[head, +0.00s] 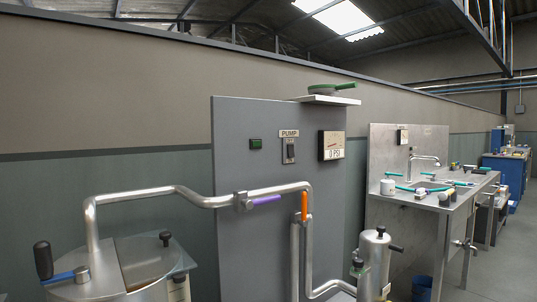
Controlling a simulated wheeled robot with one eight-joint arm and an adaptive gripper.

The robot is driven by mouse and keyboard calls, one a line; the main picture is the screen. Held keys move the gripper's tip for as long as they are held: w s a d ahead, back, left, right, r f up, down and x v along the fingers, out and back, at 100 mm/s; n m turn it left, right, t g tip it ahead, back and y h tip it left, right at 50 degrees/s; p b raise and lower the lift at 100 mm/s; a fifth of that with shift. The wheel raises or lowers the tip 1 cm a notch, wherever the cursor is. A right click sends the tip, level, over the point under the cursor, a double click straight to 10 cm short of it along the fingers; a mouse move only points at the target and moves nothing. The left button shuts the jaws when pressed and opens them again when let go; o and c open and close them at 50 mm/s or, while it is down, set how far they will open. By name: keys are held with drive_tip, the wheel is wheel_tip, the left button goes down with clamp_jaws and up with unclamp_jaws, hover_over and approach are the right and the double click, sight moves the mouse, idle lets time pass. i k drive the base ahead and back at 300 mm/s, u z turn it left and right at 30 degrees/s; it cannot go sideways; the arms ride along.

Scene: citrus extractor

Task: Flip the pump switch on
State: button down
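The pump switch (289,152) is a small dark switch on a grey upright panel (237,190), under a label (289,133) that reads PUMP. It is too small to tell whether its toggle is up or down. A gauge (331,146) to its right reads 0 PSI. A small dark green indicator (256,144) sits to its left. My gripper is not in view.
Steel pipes with a purple handle (266,200) and an orange handle (304,207) run in front of the panel's lower part. A lidded steel vessel (110,284) stands front left. A steel sink bench (425,200) is at right. The switch face is unobstructed.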

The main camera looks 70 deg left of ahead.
sight(290, 147)
drive_tip(key=u, duration=2.9)
